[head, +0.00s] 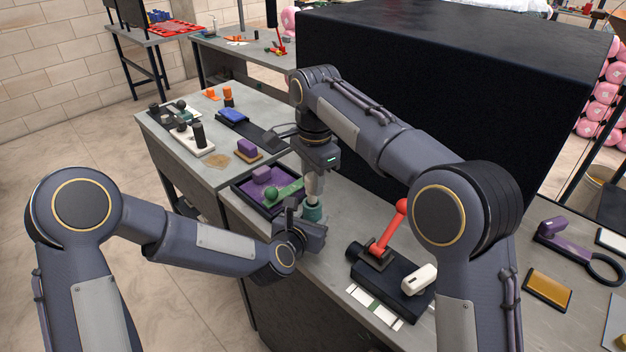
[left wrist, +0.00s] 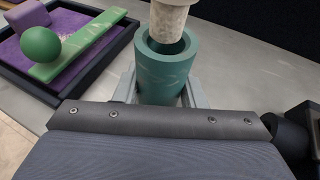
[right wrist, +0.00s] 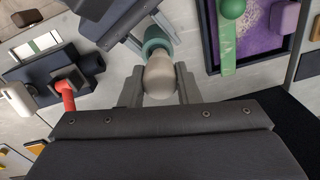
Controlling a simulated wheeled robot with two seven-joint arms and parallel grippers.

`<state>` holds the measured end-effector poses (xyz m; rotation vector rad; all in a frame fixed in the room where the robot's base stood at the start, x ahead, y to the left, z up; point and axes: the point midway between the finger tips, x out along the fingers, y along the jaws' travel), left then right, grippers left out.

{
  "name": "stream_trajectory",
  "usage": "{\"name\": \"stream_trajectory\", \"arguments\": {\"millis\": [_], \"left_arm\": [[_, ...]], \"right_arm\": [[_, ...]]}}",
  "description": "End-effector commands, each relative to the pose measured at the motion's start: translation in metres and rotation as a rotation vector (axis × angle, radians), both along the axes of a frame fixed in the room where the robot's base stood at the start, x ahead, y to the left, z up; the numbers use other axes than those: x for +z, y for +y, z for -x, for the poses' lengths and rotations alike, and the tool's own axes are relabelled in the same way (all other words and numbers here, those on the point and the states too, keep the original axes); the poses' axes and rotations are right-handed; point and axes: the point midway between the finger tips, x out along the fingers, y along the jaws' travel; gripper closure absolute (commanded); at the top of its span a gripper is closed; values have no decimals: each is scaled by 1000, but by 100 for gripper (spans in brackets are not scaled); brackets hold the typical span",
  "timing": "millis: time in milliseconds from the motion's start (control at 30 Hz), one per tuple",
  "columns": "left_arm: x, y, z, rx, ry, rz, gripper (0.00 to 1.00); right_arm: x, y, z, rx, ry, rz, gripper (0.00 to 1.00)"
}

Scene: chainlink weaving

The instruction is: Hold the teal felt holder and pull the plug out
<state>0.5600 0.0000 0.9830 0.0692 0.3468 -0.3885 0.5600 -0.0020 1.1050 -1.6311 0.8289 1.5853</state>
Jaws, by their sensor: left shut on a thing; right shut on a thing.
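The teal felt holder (head: 315,212) stands upright as a hollow cylinder above the bench. My left gripper (head: 306,220) is shut on its sides, as the left wrist view shows around the holder (left wrist: 166,82). The beige plug (head: 313,185) is above it, gripped from above by my right gripper (head: 314,172). In the left wrist view the plug (left wrist: 168,20) has its lower end at the holder's mouth, with dark hollow showing around it; I cannot tell how deep it sits. In the right wrist view the plug (right wrist: 160,78) is between the fingers, with the holder (right wrist: 155,38) beyond.
A dark tray (head: 240,190) with purple lining, a green bar and a green ball lies just left. A black base with a red lever (head: 388,228) and a white piece (head: 419,280) stands to the right. A large black box (head: 450,75) blocks the back.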

Motion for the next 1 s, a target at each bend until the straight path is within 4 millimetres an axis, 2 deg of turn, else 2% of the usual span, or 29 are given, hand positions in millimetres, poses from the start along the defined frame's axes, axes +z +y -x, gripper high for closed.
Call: {"name": "stream_trajectory", "arguments": {"millis": [1000], "left_arm": [[1, 0, 0, 0, -2, 1, 90]], "right_arm": [[14, 0, 0, 0, 0, 0, 93]]}}
